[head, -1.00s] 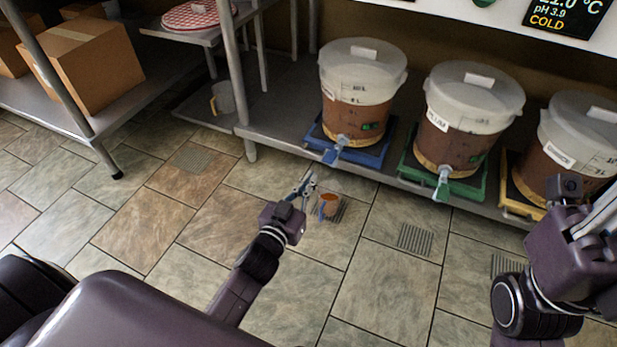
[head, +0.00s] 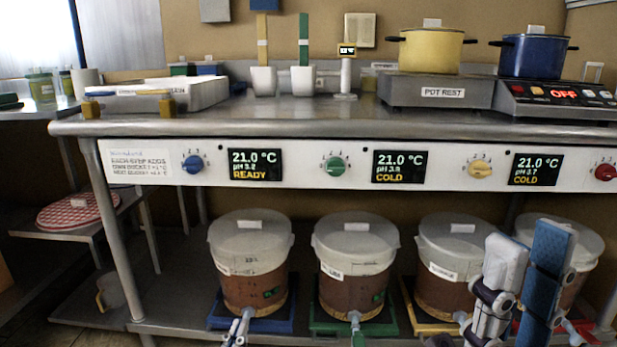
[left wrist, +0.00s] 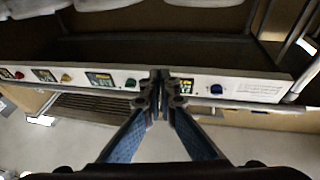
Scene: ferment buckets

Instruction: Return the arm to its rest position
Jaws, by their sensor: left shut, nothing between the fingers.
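My left gripper (head: 238,326) shows only as fingertips at the bottom edge of the head view, in front of the leftmost bucket's tap. In the left wrist view the blue-padded fingers of my left gripper (left wrist: 161,76) meet at the tips, with nothing between them, against the counter's control panel. My right gripper (head: 530,245) is raised at the lower right, its two fingers apart and empty, in front of the rightmost bucket (head: 590,245). The rest of my left arm is out of the head view.
Several lidded ferment buckets stand on coloured trays on the lower shelf, including one (head: 250,265) at left. The counter (head: 300,112) above carries a yellow pot (head: 430,52), a blue pot (head: 538,56) and a white tray (head: 190,92). Knobs and displays line its front panel (head: 320,165).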

